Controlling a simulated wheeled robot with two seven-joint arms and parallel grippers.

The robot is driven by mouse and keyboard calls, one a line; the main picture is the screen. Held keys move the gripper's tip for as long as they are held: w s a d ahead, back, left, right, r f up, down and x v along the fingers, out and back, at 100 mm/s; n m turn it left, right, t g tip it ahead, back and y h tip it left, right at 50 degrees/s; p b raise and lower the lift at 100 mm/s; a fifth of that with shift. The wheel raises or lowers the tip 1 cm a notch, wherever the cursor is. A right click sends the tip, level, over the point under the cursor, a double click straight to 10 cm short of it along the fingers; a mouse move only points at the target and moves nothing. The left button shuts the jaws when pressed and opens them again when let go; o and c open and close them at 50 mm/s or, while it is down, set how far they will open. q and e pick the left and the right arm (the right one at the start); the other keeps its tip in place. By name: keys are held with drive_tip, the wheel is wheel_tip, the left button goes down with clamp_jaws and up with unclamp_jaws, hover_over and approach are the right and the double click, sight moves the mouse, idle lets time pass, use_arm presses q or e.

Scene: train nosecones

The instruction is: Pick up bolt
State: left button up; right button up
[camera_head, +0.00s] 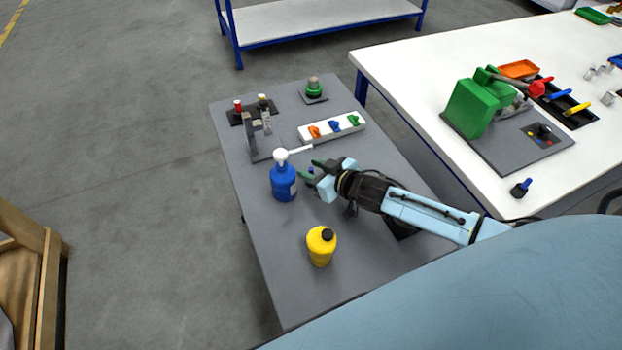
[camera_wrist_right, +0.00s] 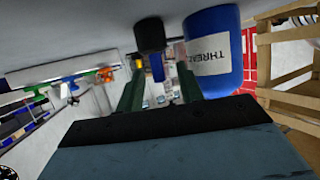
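A bolt with a black base (camera_wrist_right: 150,36) and a blue shaft (camera_wrist_right: 158,68) stands on the grey table, seen upside down in the right wrist view. In the head view only a small blue bit of it (camera_head: 311,170) shows between my right fingertips. My right gripper (camera_head: 313,171) is open, its dark green fingers pointing left. In the wrist view its fingers (camera_wrist_right: 160,92) stand apart with the bolt in the gap ahead of them; I see no contact. My left gripper is not in view.
A blue bottle with a white spout (camera_head: 284,184) stands just beyond the right fingertips. A yellow bottle (camera_head: 321,247) stands nearer. A white strip with coloured clips (camera_head: 332,128) lies behind. A similar black-and-blue piece (camera_head: 521,187) stands on the white table (camera_head: 420,70).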

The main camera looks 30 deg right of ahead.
drive_tip(key=shift+w+a+f, duration=0.15)
drive_tip(key=shift+w, duration=0.25)
clamp_jaws()
